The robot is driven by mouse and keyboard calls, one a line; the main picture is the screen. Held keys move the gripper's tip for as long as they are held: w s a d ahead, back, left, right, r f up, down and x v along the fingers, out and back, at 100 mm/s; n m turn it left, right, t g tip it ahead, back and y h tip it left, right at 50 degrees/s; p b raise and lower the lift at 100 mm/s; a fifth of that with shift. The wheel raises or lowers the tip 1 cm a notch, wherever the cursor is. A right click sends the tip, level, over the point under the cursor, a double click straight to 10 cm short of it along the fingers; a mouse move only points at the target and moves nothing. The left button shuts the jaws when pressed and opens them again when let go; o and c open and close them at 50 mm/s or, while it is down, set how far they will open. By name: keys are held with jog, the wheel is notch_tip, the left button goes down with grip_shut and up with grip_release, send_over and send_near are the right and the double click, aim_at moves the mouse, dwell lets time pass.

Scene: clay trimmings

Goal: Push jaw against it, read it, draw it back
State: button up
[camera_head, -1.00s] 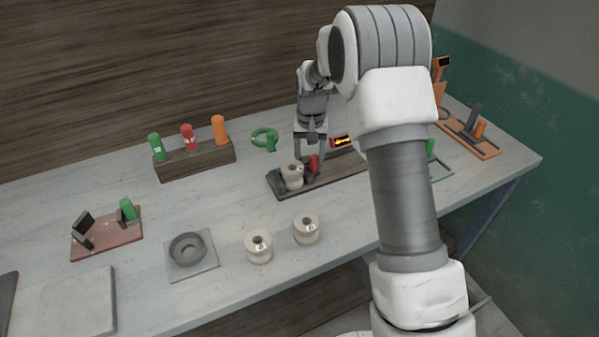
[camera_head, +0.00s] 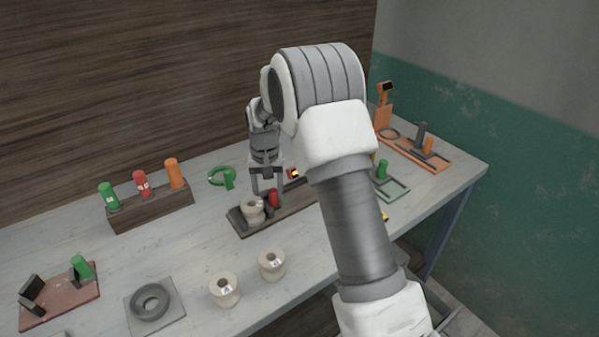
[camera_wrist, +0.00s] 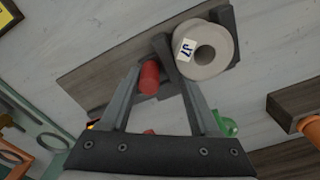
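The measuring fixture is a dark wooden base (camera_head: 294,221) with a dark jaw block, a red handle (camera_head: 273,198) and a small lit readout (camera_head: 293,174), partly hidden by my arm. A cream spool (camera_head: 252,211) sits in it; the wrist view shows this spool (camera_wrist: 208,52) labelled J7, against a dark jaw plate. My gripper (camera_head: 267,191) points down over the fixture. In the wrist view its fingers (camera_wrist: 158,86) are apart, with the red handle (camera_wrist: 149,78) between them, nearer the left finger. A gap shows on the right. The readout's figures are too small to read.
Two cream spools (camera_head: 225,291) (camera_head: 271,265) stand in front. A grey ring on a plate (camera_head: 172,319) and a reddish fixture (camera_head: 62,309) lie left. A wooden block (camera_head: 152,208) holds green, red and orange cylinders. Green and orange fixtures stand right.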

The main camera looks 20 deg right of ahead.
jog(key=shift+o, duration=1.4)
jog(key=shift+s+a+f+g, duration=0.15)
jog(key=shift+s+a+f, duration=0.05)
jog(key=shift+s+f, duration=0.2)
jog(key=shift+s+a+f+g, duration=0.15)
jog(key=shift+s+f, duration=0.1)
jog(key=shift+f, duration=0.25)
jog(key=shift+r, duration=0.1)
jog(key=r+p, duration=0.1)
jog(key=r, duration=0.1)
jog(key=r+p, duration=0.3)
jog(key=r, duration=0.1)
jog(key=shift+w+r+p, duration=0.3)
jog(key=shift+r+p, duration=0.1)
jog(key=shift+d+r, duration=0.2)
